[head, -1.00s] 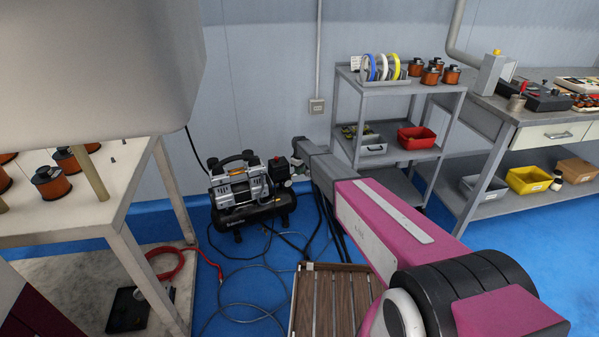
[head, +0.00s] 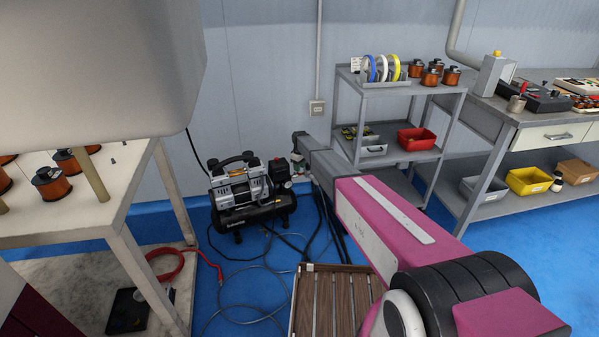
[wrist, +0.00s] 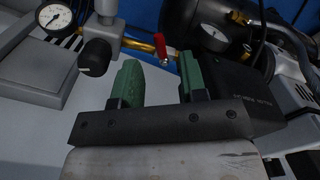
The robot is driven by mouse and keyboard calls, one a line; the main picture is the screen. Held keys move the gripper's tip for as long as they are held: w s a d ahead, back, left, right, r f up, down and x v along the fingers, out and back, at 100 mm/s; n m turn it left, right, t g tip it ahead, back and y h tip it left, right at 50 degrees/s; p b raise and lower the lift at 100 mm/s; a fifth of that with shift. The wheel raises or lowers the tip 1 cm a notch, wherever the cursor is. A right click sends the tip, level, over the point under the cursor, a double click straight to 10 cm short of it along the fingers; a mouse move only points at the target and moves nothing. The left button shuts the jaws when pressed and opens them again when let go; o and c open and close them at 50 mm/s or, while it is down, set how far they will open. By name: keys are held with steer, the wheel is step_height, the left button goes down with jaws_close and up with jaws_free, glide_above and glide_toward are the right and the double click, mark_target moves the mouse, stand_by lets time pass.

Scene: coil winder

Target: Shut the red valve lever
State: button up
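The red valve lever (wrist: 158,41) shows in the wrist view on a brass fitting (wrist: 137,45), pointing up in the picture. My gripper (wrist: 160,64) is open, with its two green fingers apart. The lever appears between and just beyond the fingertips; I see no contact, and the exact depth is hard to tell. In the head view the valve belongs to the area at the right side of the air compressor (head: 240,190), where the end of my arm reaches. The lever itself cannot be made out there.
A pressure gauge (wrist: 56,15) and a black knob (wrist: 95,57) sit left of the fingers in the wrist view. Hoses lie on the blue floor by a wooden slatted platform (head: 325,300). A grey cart (head: 400,90) stands behind my arm, and a white table (head: 100,215) at left.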

step_height(320, 180, up, 7)
stand_by(0.3)
steer(key=shift+s, duration=0.1)
